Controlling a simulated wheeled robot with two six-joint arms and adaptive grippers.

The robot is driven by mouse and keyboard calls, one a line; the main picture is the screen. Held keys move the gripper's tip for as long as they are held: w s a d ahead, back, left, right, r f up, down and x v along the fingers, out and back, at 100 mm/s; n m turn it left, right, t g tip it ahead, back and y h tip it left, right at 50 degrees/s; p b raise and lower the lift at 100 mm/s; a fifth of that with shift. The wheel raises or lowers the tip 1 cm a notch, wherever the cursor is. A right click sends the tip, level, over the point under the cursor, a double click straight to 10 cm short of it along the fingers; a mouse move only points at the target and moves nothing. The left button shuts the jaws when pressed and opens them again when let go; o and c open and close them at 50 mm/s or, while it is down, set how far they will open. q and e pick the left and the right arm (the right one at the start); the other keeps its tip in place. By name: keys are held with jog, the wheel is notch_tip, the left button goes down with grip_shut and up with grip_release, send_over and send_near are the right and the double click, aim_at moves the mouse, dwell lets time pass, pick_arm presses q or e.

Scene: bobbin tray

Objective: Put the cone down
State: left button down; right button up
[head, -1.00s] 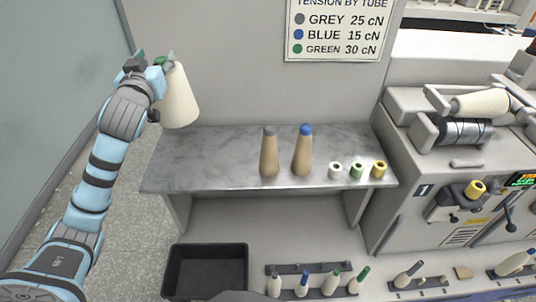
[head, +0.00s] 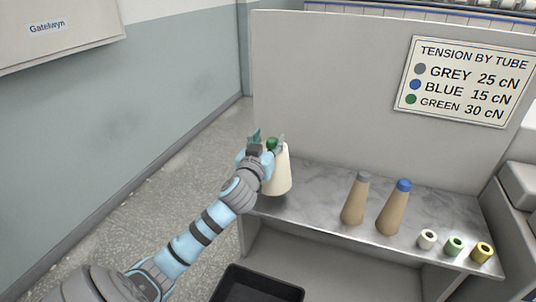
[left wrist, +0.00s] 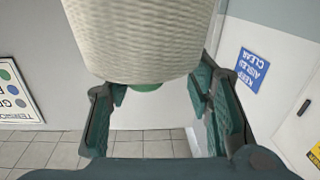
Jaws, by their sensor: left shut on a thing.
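The cone (head: 277,173) is cream with a green tube tip and hangs upright, wide end down, at the left end of the grey marble-look shelf (head: 322,190). My left gripper (head: 268,143) is shut on its green top. I cannot tell whether the cone's base touches the shelf. In the left wrist view the cone's wound yarn (left wrist: 140,35) fills the top middle, with its green tip between the fingers of my left gripper (left wrist: 157,95). My right gripper is not in view.
A grey-tipped brown cone (head: 355,200) and a blue-tipped one (head: 394,208) stand on the shelf. White (head: 427,239), green (head: 454,246) and yellow (head: 482,252) small spools line its right front. A black bin (head: 257,284) sits below. The shelf between held and grey-tipped cones is clear.

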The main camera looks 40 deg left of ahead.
pick_arm(q)
notch_tip(320, 180, down, 3)
jog(key=shift+f+b, duration=0.15)
jog(key=shift+b, duration=0.25)
jog(key=c, duration=0.8)
grip_release()
jog(key=shift+s, duration=0.1)
jog(key=v, duration=1.2)
